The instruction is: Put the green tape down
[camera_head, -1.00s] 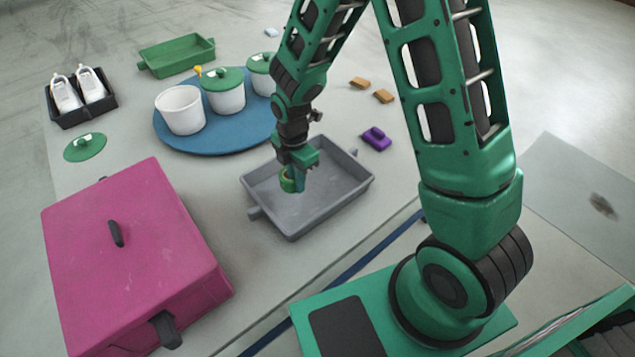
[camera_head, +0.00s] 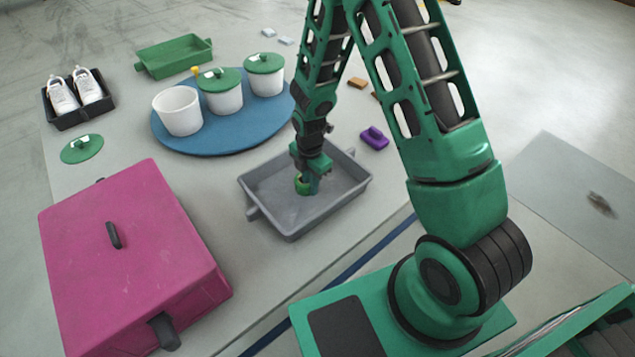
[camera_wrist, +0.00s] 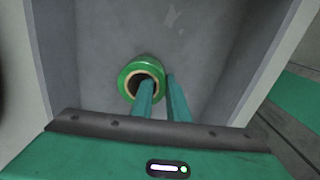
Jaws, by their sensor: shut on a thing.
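The green tape (camera_head: 301,186) is a small roll with a tan core. My gripper (camera_head: 308,184) is shut on its wall, over the inside of the grey tray (camera_head: 340,200). In the wrist view the tape (camera_wrist: 131,72) hangs at the fingertips of my gripper (camera_wrist: 158,88), one finger through its hole and the other outside. The grey tray floor shows behind it. I cannot tell whether the tape touches that floor.
A pink box (camera_head: 130,250) with dark handles stands left of the tray. A blue round mat (camera_head: 215,143) with white pots lies behind. A purple block (camera_head: 374,138) lies right of the tray. A green tray (camera_head: 175,57) and white shoes (camera_head: 75,92) are at the back.

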